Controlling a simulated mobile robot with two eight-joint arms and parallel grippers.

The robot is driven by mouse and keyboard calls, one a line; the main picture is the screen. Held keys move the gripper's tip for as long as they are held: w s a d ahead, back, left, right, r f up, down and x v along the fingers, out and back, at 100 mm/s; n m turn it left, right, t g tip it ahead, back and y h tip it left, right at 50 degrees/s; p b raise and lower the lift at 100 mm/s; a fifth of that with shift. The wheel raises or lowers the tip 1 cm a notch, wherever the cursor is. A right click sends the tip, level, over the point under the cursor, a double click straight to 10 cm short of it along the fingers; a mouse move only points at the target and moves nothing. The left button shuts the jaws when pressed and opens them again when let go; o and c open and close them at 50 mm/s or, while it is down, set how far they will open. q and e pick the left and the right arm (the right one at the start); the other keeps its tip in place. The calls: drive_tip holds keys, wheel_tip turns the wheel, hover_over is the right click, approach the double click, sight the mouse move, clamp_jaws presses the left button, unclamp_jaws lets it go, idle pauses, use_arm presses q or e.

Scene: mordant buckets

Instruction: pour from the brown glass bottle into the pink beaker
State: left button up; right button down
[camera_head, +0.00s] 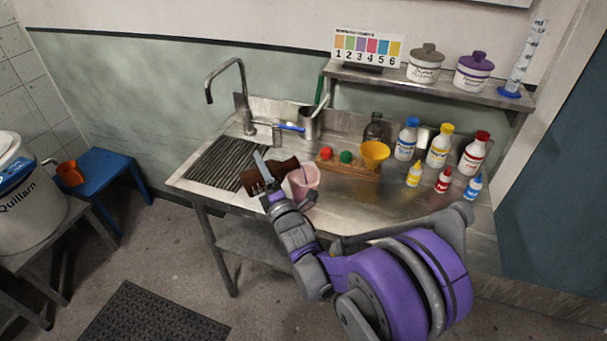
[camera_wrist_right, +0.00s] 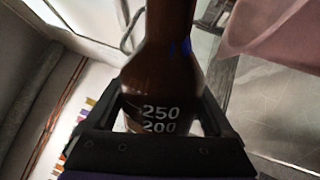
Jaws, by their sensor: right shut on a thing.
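The brown glass bottle (camera_head: 284,168) is held by my right gripper (camera_head: 266,180) above the left part of the steel sink bench. It is tilted far over, close to lying on its side, with one end near the pink beaker (camera_head: 304,184). In the right wrist view the bottle (camera_wrist_right: 165,65) sits between the fingers, with white marks 250 and 200 on it. The beaker is a blurred pink shape (camera_wrist_right: 280,40) to its right. My gripper hides part of the bottle and the beaker's lower side. I cannot see any liquid flowing. My left gripper is out of view.
A drainboard (camera_head: 215,165) and tap (camera_head: 240,85) are at the left. A dark bottle (camera_head: 374,130) and several labelled bottles are to the right.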

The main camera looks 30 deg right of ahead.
drive_tip(key=shift+d+r, duration=0.1)
drive_tip(key=shift+r, duration=0.05)
idle(0.3)
drive_tip(key=shift+m, duration=0.7)
idle(1.0)
